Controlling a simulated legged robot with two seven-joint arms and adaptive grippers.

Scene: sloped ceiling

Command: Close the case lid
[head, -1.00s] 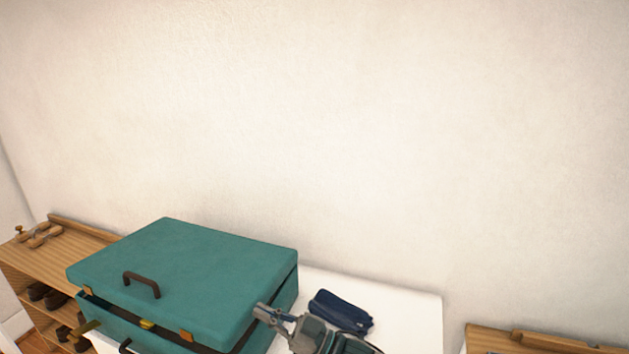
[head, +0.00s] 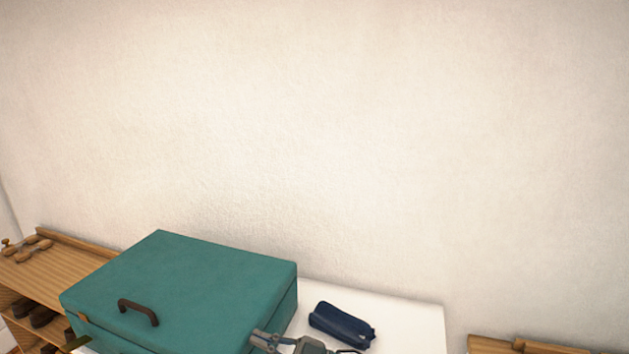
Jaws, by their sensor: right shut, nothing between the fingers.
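The teal case (head: 190,282) sits on a white table, with a dark brown handle (head: 138,309) on its lid. The lid lies low over the base, and no gap shows along the visible left front edge. The lower front of the case is cut off by the frame, so I cannot tell whether the lid is fully seated. My right gripper (head: 262,340) is at the bottom edge, by the case's right front side, shut and empty. I cannot tell whether it touches the case.
A navy pouch (head: 341,325) lies on the white table (head: 415,325) right of the case. A wooden shelf (head: 55,262) with shoes stands at the left, another wooden piece (head: 530,345) at the lower right. A plain wall is behind.

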